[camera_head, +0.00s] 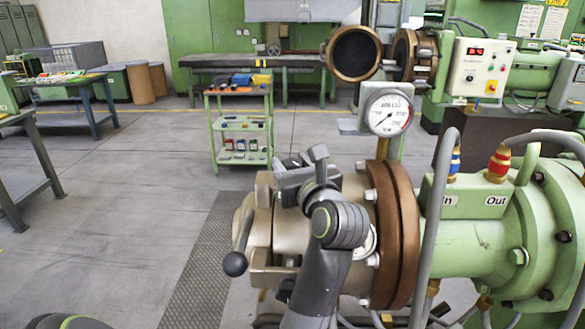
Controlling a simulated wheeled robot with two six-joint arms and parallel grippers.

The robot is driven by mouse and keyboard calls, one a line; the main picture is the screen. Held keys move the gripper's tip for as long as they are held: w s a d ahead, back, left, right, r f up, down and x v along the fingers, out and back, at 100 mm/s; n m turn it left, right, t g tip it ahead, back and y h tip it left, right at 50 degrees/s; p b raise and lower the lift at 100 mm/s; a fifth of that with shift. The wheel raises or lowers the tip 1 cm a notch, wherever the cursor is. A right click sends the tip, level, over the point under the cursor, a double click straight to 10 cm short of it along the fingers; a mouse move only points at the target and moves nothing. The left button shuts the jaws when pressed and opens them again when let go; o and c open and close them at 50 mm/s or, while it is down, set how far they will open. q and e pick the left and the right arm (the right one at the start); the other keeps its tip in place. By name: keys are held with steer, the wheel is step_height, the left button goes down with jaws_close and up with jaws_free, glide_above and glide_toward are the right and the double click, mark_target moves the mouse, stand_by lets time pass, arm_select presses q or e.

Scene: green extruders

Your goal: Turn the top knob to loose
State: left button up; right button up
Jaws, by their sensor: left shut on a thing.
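The green extruder (478,245) fills the right side, with a brown flange ring (405,235) and a beige clamped head (262,235) at its left end. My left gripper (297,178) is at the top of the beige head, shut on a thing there. That thing is mostly hidden by the gripper and my grey wrist; by its place it seems to be the top knob, but its shape and turn angle cannot be told. A lever with a black ball end (235,264) hangs at the left side of the head. My right gripper is not in view.
A round pressure gauge (388,113) stands behind the head. A grey hose (432,230) and red and blue fittings (498,163) are to the right. A green trolley (240,125) and workbenches stand farther back.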

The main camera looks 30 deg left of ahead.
arm_select(q)
steer(key=shift+n+g+y, duration=0.3)
steer(key=shift+n+g, duration=0.1)
steer(key=shift+g, duration=0.2)
steer(key=o, duration=1)
steer(key=shift+c, duration=0.2)
